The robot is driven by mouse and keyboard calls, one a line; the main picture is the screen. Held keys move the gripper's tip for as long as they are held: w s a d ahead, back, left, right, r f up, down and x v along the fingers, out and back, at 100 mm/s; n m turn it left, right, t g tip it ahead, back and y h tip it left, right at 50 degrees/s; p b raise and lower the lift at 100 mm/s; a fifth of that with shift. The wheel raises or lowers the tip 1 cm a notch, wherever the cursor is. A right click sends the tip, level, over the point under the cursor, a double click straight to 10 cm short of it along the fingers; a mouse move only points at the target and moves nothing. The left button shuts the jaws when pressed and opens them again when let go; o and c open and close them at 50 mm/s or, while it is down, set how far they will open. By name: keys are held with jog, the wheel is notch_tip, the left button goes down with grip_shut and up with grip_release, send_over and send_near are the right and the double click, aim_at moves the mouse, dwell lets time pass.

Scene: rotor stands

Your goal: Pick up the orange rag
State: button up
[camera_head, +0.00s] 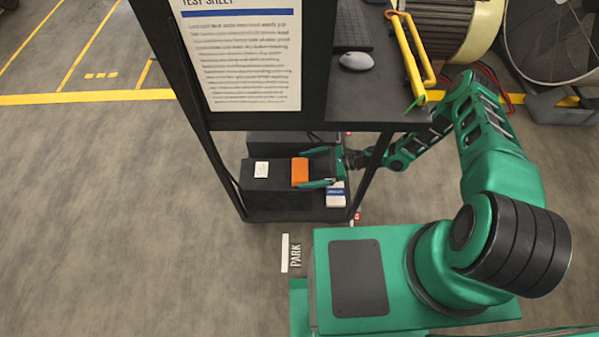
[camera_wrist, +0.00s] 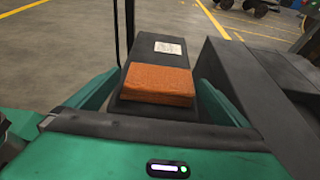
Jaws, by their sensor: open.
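The orange rag (camera_head: 300,172) is a folded block lying on top of a dark box (camera_head: 270,183) on the lower shelf of the black cart. In the wrist view the rag (camera_wrist: 158,85) sits between my two green fingers, with dark box top showing beyond it. My gripper (camera_head: 309,169) reaches in from the right, its fingers spread on the far and near sides of the rag. In the wrist view my gripper (camera_wrist: 155,95) is open, and the fingers appear apart from the rag. I cannot tell their exact height against it.
A white label (camera_head: 261,169) is on the dark box, left of the rag. A blue-and-white box (camera_head: 336,195) stands near the gripper. Cart posts and the upper shelf (camera_head: 365,100), with a mouse (camera_head: 356,62) and yellow handle (camera_head: 412,58), enclose the space. Floor at left is clear.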

aim_at(304, 170)
jog(key=shift+x, duration=1.5)
jog(key=shift+s, duration=0.1)
jog(key=c, duration=0.8)
jog(key=shift+c, duration=0.5)
